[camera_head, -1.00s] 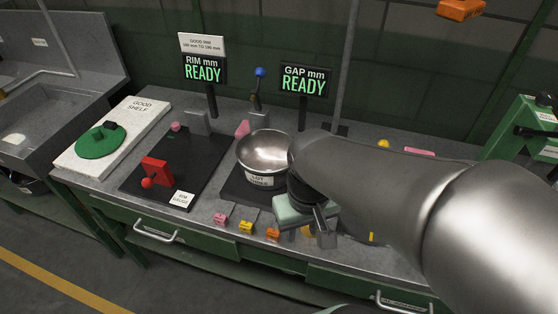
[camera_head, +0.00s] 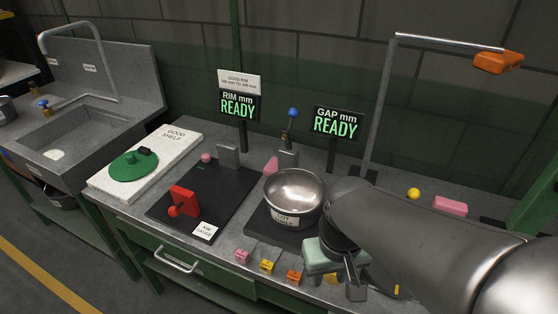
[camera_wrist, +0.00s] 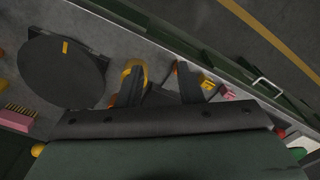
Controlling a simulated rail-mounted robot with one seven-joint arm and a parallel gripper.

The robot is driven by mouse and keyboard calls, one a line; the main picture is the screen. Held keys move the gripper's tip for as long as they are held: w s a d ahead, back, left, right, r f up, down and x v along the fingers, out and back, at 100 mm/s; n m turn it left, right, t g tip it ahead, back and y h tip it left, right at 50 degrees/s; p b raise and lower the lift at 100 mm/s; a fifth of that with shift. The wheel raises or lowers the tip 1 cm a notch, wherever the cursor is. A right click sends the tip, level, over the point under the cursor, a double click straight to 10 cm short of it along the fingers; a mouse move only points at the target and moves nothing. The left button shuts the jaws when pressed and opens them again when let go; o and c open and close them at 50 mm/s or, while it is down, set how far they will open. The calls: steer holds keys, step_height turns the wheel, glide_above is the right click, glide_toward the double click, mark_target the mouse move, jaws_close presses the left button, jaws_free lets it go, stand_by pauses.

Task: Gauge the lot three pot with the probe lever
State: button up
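A steel pot (camera_head: 294,197) with a label reading "LOT", its second line too small to read, stands upright on a dark pad (camera_head: 262,226) in front of the "GAP mm READY" display (camera_head: 336,123). A lever with a blue knob (camera_head: 292,112), apparently the probe lever, stands upright just behind the pot. My gripper (camera_head: 350,288) is at the counter's front, right of and nearer than the pot, pointing down. In the wrist view its two fingers (camera_wrist: 160,82) are apart with nothing held between them. A yellow piece (camera_wrist: 131,72) shows beside one finger. The pot is out of the wrist view.
The rim gauge pad (camera_head: 222,185) with a red block (camera_head: 184,201) lies left of the pot. A white "good shelf" slab (camera_head: 162,148) holds a green lid (camera_head: 134,165). Small coloured blocks (camera_head: 267,267) line the front edge. A dark disc (camera_wrist: 62,70) lies near my gripper.

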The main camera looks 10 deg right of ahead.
stand_by(0.4)
steer(key=c, duration=0.5)
steer(key=shift+w+a, duration=0.2)
steer(key=shift+w, duration=0.1)
jaws_close()
steer(key=w+a+r+m+t+y+b, duration=0.15)
steer(key=w+m+y, duration=0.25)
steer(key=w, duration=0.7)
steer(key=w+a+r+m+t+y+b, duration=0.1)
steer(key=w+r+m+t+y, duration=0.25)
steer(key=w, duration=0.75)
steer(key=w+d+r+m+t, duration=0.1)
steer(key=w+d+m+t, duration=0.3)
steer(key=w+d, duration=0.3)
steer(key=w+d+r+m+t+h, duration=0.1)
steer(key=w+d+m+t, duration=0.3)
steer(key=w, duration=0.8)
steer(key=d+m, duration=0.2)
steer(key=d, duration=0.2)
steer(key=shift+b, duration=0.4)
